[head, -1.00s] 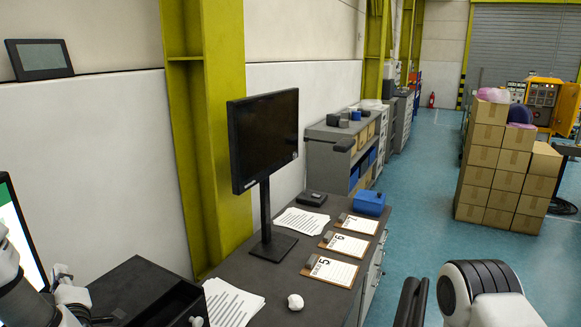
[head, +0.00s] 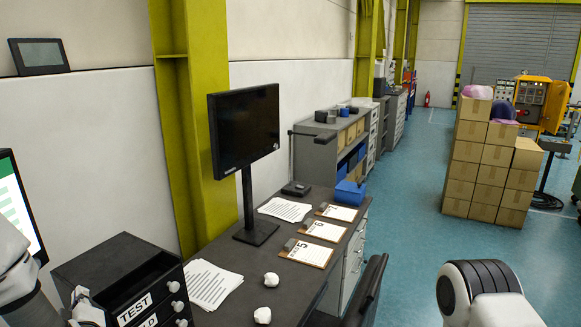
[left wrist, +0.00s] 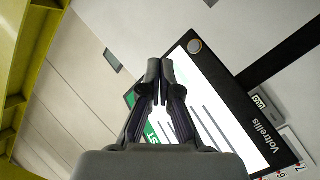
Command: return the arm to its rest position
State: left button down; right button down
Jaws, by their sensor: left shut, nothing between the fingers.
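My left arm (head: 18,280) comes in at the lower left edge of the head view, beside the dark drawer box. My left gripper (left wrist: 160,72) shows clearly in the left wrist view, its two dark fingers together at the tips with nothing between them. Behind the fingers is a lit monitor (left wrist: 225,115) with a white and green screen. In the head view this monitor (head: 18,208) stands at the left edge, partly hidden by my arm. My right gripper is not seen; only a white and black part of my right arm shows at the lower right.
A desk (head: 230,258) holds the drawer box (head: 110,268) labelled TEST, papers (head: 210,285), a black monitor (head: 243,130), clipboards (head: 307,253) and two white crumpled balls. A dark chair-like back (head: 368,290) stands at the desk's front. Stacked cartons (head: 480,165) stand right; blue floor between is open.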

pick_arm(q)
jog(key=s+d+f+m+g+h+b, duration=0.2)
jog(key=s+d+f+m+g+h, duration=0.1)
jog(key=f, duration=0.8)
jog(key=s+d+f+m+g+h+b, duration=0.2)
jog(key=s+f, duration=0.5)
jog(key=f, duration=0.5)
jog(key=s+d+f+m+g+h+b, duration=0.2)
jog(key=s+d+f+m, duration=0.4)
jog(key=f, duration=0.6)
jog(key=shift+s+d+f+g+h+b, duration=0.1)
jog(key=shift+d+f+g+h+b, duration=0.1)
jog(key=shift+d+g+h, duration=0.3)
jog(key=shift+d+f+g+h+b, duration=0.1)
jog(key=shift+d+g+h+b, duration=0.15)
jog(key=shift+d+g, duration=0.35)
jog(key=s+d+f+m+g+b, duration=0.1)
jog(key=s+f+g, duration=0.1)
jog(key=s, duration=0.4)
jog(key=s+d+f+m+g+h, duration=0.1)
jog(key=s+d+f+m+g, duration=0.1)
jog(key=s+f, duration=0.2)
jog(key=shift+s+d+b, duration=0.2)
jog(key=shift+s+b, duration=0.15)
jog(key=shift+s, duration=0.55)
jog(key=shift+f, duration=0.1)
